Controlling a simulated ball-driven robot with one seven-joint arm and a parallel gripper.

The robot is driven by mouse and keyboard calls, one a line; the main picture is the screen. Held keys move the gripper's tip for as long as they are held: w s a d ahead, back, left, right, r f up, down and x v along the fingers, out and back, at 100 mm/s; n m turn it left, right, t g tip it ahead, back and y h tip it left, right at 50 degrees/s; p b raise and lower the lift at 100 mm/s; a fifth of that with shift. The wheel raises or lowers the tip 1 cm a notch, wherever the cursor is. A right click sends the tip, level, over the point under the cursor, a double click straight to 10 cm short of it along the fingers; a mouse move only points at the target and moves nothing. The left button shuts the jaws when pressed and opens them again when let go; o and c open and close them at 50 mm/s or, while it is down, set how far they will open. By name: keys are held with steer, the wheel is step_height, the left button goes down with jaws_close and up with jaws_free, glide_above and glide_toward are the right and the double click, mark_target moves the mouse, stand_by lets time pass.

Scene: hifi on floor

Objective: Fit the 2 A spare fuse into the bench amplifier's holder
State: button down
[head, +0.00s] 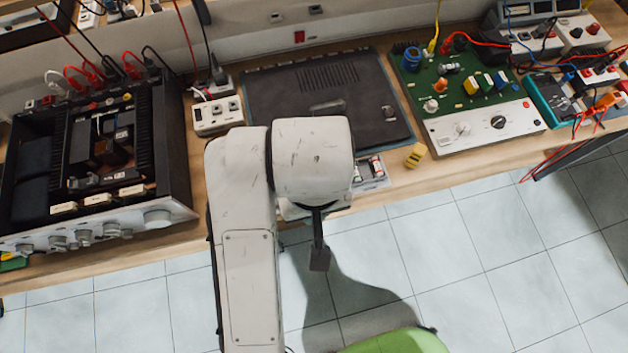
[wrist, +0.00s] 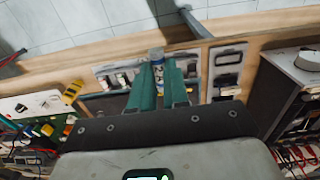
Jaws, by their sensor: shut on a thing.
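In the wrist view, my gripper (wrist: 158,64) has its two green fingers shut on a small cylinder with a silvery end and a bluish band, which looks like a fuse (wrist: 157,53). No rating can be read on it. The fingers are over the bench's front part, among small trays. The bench amplifier (head: 95,165) stands open-topped at the left in the head view, and its dark side (wrist: 287,95) shows at the right in the wrist view, apart from my gripper. I cannot make out its fuse holder. My arm hides the fingers in the head view.
A tray (head: 385,183) with small red-and-white parts is at the bench's front edge. A yellow block (head: 415,155) lies beside it. A dark mat (head: 300,95), a white socket block (head: 217,115) and a green circuit board (head: 440,85) lie behind. Leads crowd the back.

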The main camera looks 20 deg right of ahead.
steer(key=shift+r, duration=1.2)
steer(key=shift+w, duration=0.1)
